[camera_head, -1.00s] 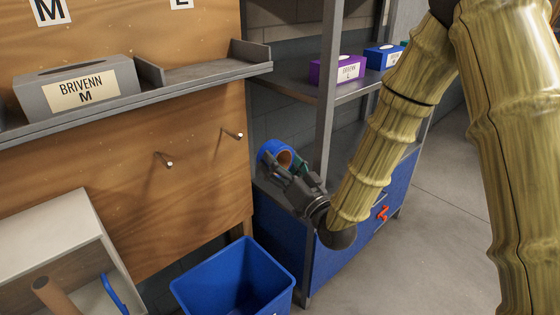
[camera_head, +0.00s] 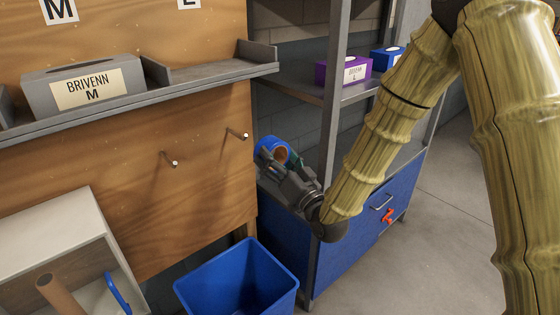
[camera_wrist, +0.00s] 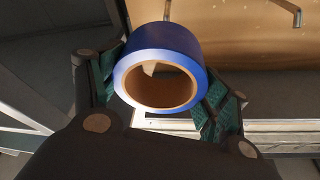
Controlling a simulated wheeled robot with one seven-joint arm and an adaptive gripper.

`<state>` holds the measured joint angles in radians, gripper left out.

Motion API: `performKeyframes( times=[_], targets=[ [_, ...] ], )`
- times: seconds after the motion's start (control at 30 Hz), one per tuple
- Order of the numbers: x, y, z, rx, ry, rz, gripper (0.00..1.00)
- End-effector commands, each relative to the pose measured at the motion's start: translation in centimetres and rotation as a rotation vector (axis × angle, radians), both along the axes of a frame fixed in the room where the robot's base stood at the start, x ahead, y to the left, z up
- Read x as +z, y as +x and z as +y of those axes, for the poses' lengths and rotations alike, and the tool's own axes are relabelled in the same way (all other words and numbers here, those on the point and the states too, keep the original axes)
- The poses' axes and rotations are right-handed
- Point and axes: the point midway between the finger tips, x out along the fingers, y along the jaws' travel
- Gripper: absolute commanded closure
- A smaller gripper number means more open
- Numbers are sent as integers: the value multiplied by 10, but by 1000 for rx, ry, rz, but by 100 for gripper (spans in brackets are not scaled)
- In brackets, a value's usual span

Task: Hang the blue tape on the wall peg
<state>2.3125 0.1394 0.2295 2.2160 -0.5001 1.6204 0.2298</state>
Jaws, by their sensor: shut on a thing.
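The blue tape (camera_head: 272,146) is a roll with a brown cardboard core. My gripper (camera_head: 277,162) is shut on it and holds it right of the wooden board's edge, near the metal shelf unit. In the wrist view the blue tape (camera_wrist: 166,46) sits between the green finger pads, its hole facing the camera. Two metal pegs stick out of the wooden board: a left peg (camera_head: 170,159) and a right peg (camera_head: 238,134). Both are bare, and the tape is apart from them, nearest the right one. In the wrist view a peg (camera_wrist: 287,11) shows at the upper right.
A grey ledge (camera_head: 200,84) with a grey BRIVENN box (camera_head: 85,85) runs above the pegs. A blue bin (camera_head: 240,275) stands below. The metal shelf upright (camera_head: 332,100) is close to my arm. A white open box (camera_head: 60,240) is at lower left.

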Motion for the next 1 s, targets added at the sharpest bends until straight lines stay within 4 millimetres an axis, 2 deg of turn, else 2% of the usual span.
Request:
performKeyframes(
  times=[1.0],
  targets=[
    [-1,44,32,0,1,-1,53]
  ],
)
